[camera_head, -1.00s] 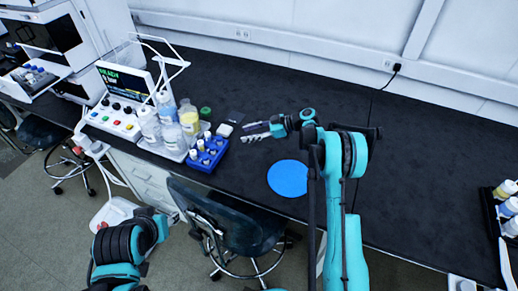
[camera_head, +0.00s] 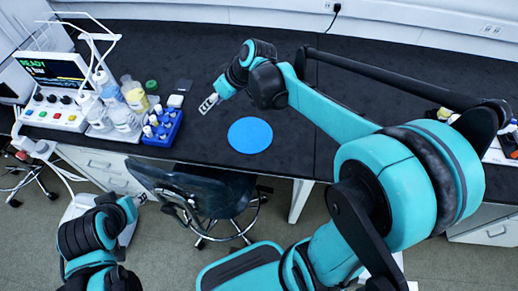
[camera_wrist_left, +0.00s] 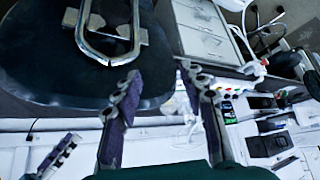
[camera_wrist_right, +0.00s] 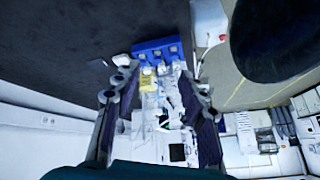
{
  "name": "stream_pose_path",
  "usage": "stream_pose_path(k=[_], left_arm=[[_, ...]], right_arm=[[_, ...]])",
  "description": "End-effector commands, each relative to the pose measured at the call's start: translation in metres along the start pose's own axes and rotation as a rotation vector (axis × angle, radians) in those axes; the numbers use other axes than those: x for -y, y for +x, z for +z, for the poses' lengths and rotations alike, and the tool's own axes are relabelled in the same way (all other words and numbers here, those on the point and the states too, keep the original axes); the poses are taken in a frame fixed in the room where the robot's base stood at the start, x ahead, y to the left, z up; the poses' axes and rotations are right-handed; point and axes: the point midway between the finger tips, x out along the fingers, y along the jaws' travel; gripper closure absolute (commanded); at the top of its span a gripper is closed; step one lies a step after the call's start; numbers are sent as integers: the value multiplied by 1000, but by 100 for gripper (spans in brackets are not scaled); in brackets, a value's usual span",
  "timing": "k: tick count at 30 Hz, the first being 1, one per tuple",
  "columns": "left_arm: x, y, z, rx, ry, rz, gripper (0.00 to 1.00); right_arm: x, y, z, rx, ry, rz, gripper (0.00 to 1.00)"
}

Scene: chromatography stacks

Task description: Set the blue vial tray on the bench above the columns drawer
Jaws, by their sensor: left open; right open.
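The blue vial tray (camera_head: 157,141) stands on the black bench, holding several white-capped vials. It also shows ahead of the fingers in the right wrist view (camera_wrist_right: 156,44). My right gripper (camera_head: 208,103) is open and empty over the bench, a short way right of the tray and apart from it. In the right wrist view its fingers (camera_wrist_right: 155,95) are spread. My left gripper (camera_head: 139,199) is low in front of the bench, near the chair; its open, empty fingers (camera_wrist_left: 160,78) show in the left wrist view. Drawers (camera_head: 100,163) sit under the bench at left; I cannot read any label.
A flat blue disc (camera_head: 250,135) lies on the bench right of the tray. Bottles (camera_head: 122,115) and an instrument with a screen (camera_head: 52,88) crowd the tray's left. A dark chair (camera_head: 205,192) stands before the bench. The bench behind the disc is clear.

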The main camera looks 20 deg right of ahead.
Motion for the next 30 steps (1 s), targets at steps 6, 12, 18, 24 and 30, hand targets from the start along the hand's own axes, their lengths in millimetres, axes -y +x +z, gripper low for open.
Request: stream_pose_path(k=[6,12,18,24,30], left_arm=[[0,0,0,0,0,0,59],[0,0,0,0,0,0,59],[0,0,0,0,0,0,59],[0,0,0,0,0,0,59],[0,0,0,0,0,0,59]], right_arm=[[25,-42,61,19,128,163,58],[37,-67,121,-3,231,308,58],[40,-78,167,-46,303,414,58],[40,-81,185,-70,332,456,58],[39,-81,186,-73,335,459,58]])
